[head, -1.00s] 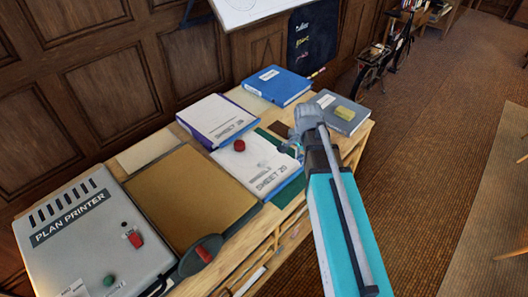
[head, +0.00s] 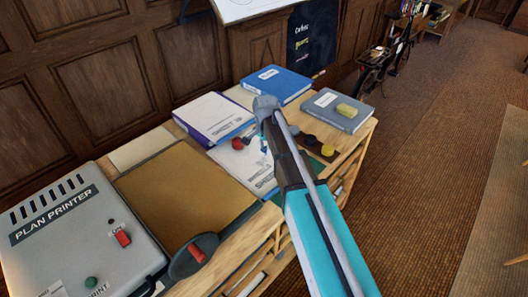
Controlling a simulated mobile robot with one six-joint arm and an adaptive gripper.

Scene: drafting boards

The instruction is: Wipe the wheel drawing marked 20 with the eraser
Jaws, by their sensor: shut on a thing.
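The white sheet marked 20 (head: 234,160) lies on the bench. My arm covers its right part, and most of its lettering is hidden now. I cannot make out the wheel drawing clearly. My gripper (head: 262,150) is over this sheet, pointing down, shut on a small blue thing at its fingertips. The thing is mostly hidden and too small to tell surely as the eraser. Whether it touches the paper is unclear. A red round knob (head: 238,144) is on the sheet just left of my gripper.
A purple-edged binder (head: 210,113) and a blue binder (head: 277,82) lie behind the sheet. A tan board (head: 185,195) and the plan printer (head: 75,235) fill the left. The bench ends at the front.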

